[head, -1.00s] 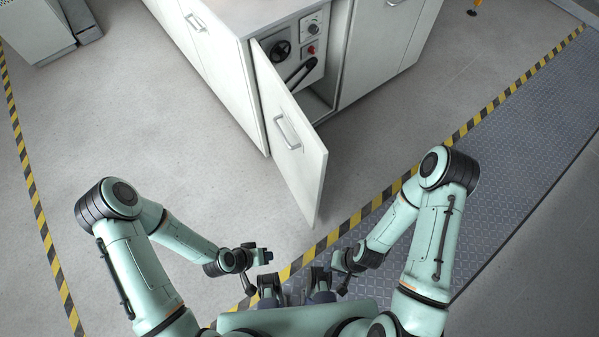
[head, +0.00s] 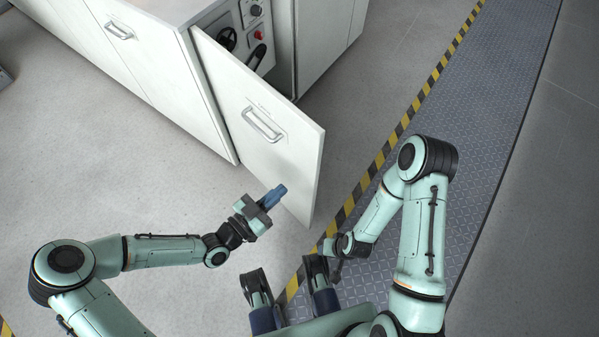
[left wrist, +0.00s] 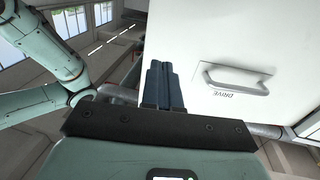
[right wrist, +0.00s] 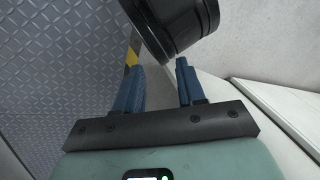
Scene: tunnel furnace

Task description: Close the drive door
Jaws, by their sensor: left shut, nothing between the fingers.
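The drive door (head: 252,110) is a white panel with a bar handle (head: 262,124), standing open from the cabinet in the head view. In the left wrist view the door (left wrist: 195,45) fills the upper right, with its handle (left wrist: 237,78) and the label "DRIVE". My left gripper (head: 277,193) is shut and empty, in front of the door's lower part; whether it touches the door I cannot tell. Its blue fingers (left wrist: 161,84) lie together left of the handle. My right gripper (right wrist: 160,85) has its fingers apart, with nothing between them; in the head view it is low beside my base.
The white cabinet (head: 150,70) holds an opening with a control panel, a black handwheel (head: 227,38) and a red button (head: 259,35). A yellow-black floor stripe (head: 400,125) borders a patterned metal walkway (head: 480,110) on the right. The floor left of the door is clear.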

